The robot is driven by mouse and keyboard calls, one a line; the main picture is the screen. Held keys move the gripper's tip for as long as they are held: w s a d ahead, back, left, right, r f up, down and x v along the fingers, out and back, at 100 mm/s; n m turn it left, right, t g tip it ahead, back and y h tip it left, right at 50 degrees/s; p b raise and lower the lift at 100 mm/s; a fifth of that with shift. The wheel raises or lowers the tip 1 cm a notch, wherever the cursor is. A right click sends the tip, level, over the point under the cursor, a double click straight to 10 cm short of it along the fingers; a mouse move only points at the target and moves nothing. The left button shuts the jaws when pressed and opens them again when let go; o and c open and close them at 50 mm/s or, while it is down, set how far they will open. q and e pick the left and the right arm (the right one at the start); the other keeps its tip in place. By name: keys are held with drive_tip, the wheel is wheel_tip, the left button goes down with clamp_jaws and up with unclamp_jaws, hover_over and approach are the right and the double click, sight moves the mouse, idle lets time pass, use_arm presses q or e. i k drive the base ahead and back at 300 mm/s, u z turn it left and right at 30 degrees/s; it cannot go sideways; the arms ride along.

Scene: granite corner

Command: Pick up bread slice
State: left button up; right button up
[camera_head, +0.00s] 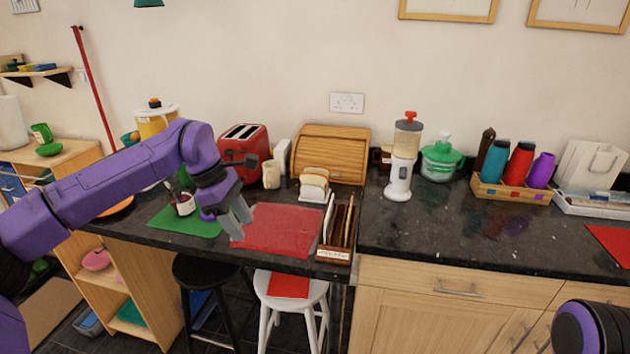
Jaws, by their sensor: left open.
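Bread slices (314,184) stand upright in a small white rack on the dark counter, in front of the wooden bread box. My left gripper (241,224) is open and empty, with its fingers pointing down over the left edge of the red mat (279,231). It is to the left of the bread and nearer the front, apart from it. Of my right arm only a rounded purple and black part shows at the bottom right; its gripper is out of the picture.
A red toaster (243,152), a cream mug (271,174) and the bread box (331,152) stand behind. A wooden holder with upright boards (338,228) is right of the red mat. A green mat (187,221) with a jar lies left.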

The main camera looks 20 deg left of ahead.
sight(310, 178)
drive_tip(key=i, duration=1.3)
